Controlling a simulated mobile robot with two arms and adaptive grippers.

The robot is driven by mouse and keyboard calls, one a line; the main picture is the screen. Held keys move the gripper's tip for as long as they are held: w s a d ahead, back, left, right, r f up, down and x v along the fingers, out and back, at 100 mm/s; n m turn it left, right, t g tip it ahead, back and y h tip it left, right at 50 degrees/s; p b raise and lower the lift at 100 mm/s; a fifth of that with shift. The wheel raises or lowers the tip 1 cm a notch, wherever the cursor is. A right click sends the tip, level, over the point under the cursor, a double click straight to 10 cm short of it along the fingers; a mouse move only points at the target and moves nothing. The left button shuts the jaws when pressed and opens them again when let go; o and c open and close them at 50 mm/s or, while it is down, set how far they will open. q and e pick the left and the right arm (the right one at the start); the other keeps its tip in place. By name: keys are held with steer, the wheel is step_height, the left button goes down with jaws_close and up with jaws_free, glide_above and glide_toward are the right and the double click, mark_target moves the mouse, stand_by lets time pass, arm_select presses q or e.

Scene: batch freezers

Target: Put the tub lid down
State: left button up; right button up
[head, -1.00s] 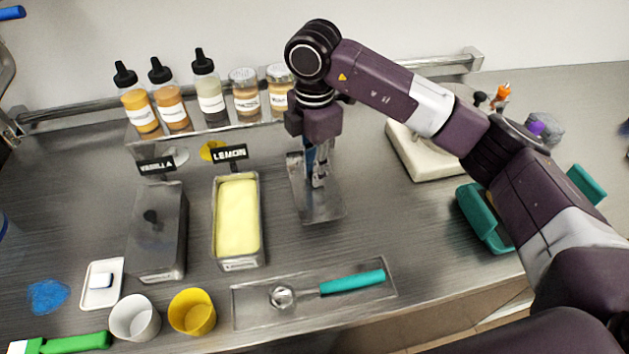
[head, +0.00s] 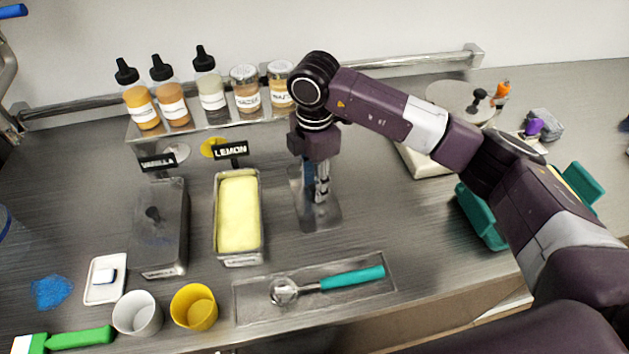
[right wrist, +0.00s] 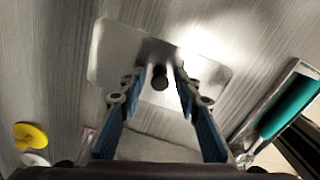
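The tub lid (head: 326,215) is a grey metal plate with a dark knob. It lies flat, apparently on the counter, right of the lemon tub. In the right wrist view the lid (right wrist: 112,55) is below the fingers, with its knob (right wrist: 160,80) between them. My right gripper (head: 321,196) points down over the lid and hides part of it. In the right wrist view its fingers (right wrist: 159,82) are apart, with a narrow gap on each side of the knob. The lemon tub (head: 239,260) is uncovered, showing pale yellow contents. My left gripper is not in view.
The vanilla tub (head: 160,272) is covered. A scoop with a teal handle (head: 352,278) lies in a shallow tray (head: 250,312) in front. White (head: 137,315) and yellow (head: 194,308) cups stand at front left. Bottles and jars line a rear shelf; a scale (head: 418,160) stands at right.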

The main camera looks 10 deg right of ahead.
mark_target(314, 185)
steer(key=shift+r, duration=0.55)
step_height(314, 185, up, 11)
steer(key=b, duration=0.2)
steer(key=shift+b, duration=0.3)
